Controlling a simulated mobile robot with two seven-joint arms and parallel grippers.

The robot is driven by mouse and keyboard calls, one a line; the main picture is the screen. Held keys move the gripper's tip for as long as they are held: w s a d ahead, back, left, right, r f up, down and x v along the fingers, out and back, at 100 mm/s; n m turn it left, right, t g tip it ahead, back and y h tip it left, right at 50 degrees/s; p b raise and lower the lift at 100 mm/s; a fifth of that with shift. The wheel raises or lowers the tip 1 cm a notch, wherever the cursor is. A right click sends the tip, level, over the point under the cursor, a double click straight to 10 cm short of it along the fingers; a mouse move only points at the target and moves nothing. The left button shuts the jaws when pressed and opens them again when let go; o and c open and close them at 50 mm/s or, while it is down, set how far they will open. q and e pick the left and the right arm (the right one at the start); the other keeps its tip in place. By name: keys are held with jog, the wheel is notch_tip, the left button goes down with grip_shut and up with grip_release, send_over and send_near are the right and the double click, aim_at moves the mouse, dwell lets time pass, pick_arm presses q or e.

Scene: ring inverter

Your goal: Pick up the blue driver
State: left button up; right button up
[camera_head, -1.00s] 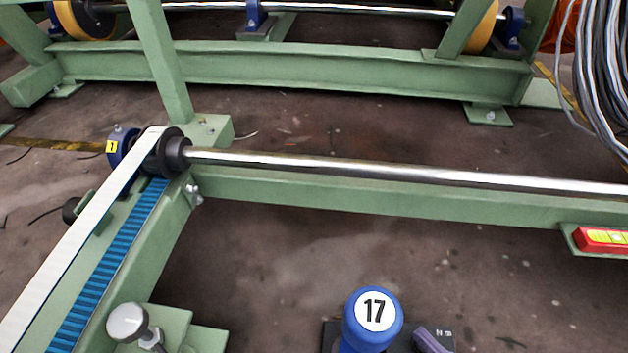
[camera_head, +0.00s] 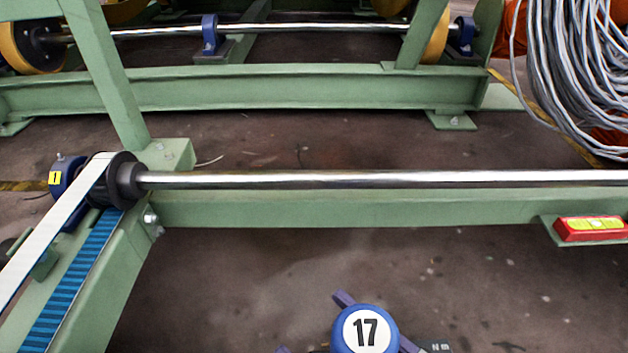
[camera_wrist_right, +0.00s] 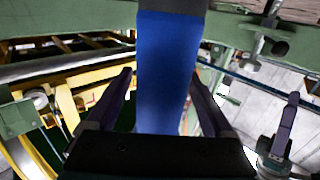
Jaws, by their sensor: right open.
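The blue driver (camera_head: 366,330) shows at the bottom of the head view as a round blue cap with a white disc marked 17. Its lower part is hidden below the picture edge. In the right wrist view its blue handle (camera_wrist_right: 167,70) stands between the two dark purple fingers of my right gripper (camera_wrist_right: 163,74). The fingers are spread, one on each side of the handle; I cannot tell whether either touches it. In the head view purple finger parts show close around the cap. A purple finger-like part at the right of the wrist view may be my left gripper (camera_wrist_right: 285,125); its jaw state is unclear.
A green frame beam (camera_head: 340,208) and a steel shaft (camera_head: 380,180) run across beyond the driver. A belt with blue teeth (camera_head: 75,285) is at left. A red spirit level (camera_head: 590,228) lies on a ledge at right. Grey cables (camera_head: 580,80) hang at upper right.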

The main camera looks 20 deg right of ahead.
jog(key=shift+s, duration=0.1)
jog(key=c, duration=0.3)
grip_shut()
jog(key=shift+r, duration=0.1)
